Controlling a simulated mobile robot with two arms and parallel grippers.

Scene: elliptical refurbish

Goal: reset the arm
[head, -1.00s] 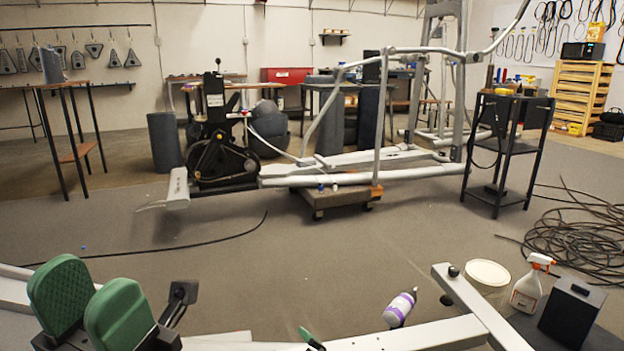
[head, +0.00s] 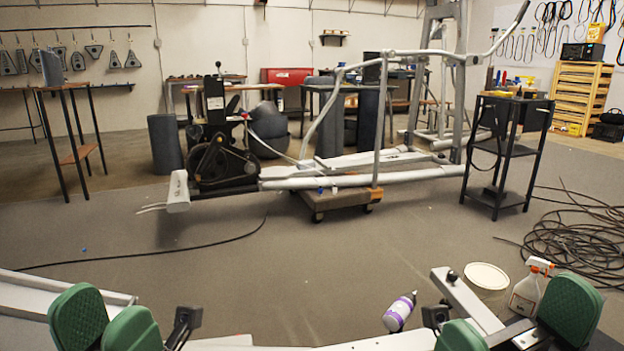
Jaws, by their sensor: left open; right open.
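My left gripper (head: 106,322) is at the bottom left of the head view. Its two green pads stand apart with nothing seen between them. My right gripper (head: 515,325) is at the bottom right. Its green pads are set wide apart, one at the right and one lower at the bottom edge. Between and behind them are a spray bottle (head: 525,294) and part of a pale frame. I cannot tell whether the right gripper touches anything. The lower parts of both grippers are cut off by the picture's edge.
A grey elliptical machine (head: 320,180) rests partly on a wheeled dolly (head: 338,198). A purple-labelled bottle (head: 399,312) and a round white lid (head: 487,276) are near the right gripper. A black cart (head: 508,150) and coiled cable (head: 580,230) are at right. The middle floor is clear.

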